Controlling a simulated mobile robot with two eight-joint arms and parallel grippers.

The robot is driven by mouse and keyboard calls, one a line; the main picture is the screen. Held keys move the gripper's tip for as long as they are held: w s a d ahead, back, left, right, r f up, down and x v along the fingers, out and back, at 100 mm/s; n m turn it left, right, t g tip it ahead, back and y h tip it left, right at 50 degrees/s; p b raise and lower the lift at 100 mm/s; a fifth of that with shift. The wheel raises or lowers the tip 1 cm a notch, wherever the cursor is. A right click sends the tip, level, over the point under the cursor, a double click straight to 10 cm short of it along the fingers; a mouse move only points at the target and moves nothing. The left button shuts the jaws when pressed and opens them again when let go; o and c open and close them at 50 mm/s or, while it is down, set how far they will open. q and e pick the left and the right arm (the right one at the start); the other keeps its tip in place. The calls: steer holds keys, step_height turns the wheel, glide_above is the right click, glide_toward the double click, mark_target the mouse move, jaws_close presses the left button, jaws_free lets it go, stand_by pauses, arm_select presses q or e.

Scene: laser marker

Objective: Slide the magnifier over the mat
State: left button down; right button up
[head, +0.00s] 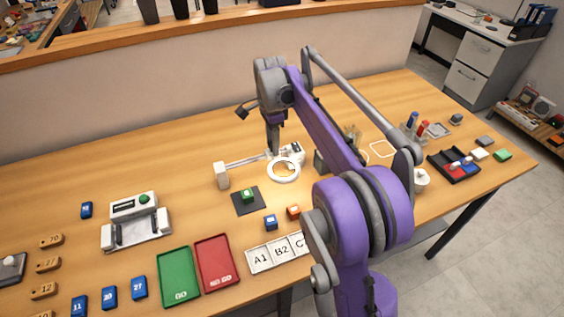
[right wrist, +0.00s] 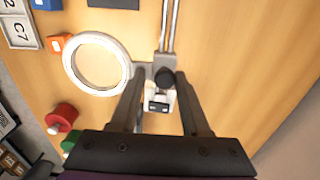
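The magnifier is a white ring (head: 284,170) at the right part of a metal rail (head: 248,160); it also shows in the right wrist view as a ring (right wrist: 70,65) joined to a carriage with a dark knob (right wrist: 165,77). The dark mat (head: 240,209) lies left of the ring, with a green block (head: 248,196) on it; its edge shows at the top of the right wrist view (right wrist: 113,3). My right gripper (head: 273,150) is over the carriage. In the right wrist view its fingers (right wrist: 161,76) stand apart on either side of the knob. My left gripper is out of view.
A blue block (head: 271,222) and an orange block (head: 293,212) lie just in front of the ring and mat. A white labelled strip (head: 272,254), red tray (head: 216,262) and green tray (head: 178,276) are nearer. A white rail post (head: 222,177) stands left. My right arm hides the table's middle right.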

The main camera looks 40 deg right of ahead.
steer(key=shift+w+a+f+p, duration=0.2)
steer(key=shift+w+a, duration=0.35)
steer(key=shift+a, duration=1.2)
steer(key=shift+w+a+f+p, duration=0.1)
steer(key=shift+w+a+f, duration=0.3)
steer(key=shift+a, duration=1.35)
steer(key=shift+w+a+f+p, duration=0.1)
steer(key=shift+w+a, duration=0.55)
steer(key=shift+a, duration=1.1)
steer(key=o, duration=0.8)
arm_select(q)
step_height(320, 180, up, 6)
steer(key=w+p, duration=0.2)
steer(key=p, duration=0.2)
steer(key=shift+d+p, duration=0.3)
arm_select(e)
step_height(320, 180, up, 7)
steer(key=shift+w+d, duration=0.3)
steer(key=shift+w, duration=0.05)
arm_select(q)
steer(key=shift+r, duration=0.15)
arm_select(e)
steer(key=shift+s+r, duration=0.1)
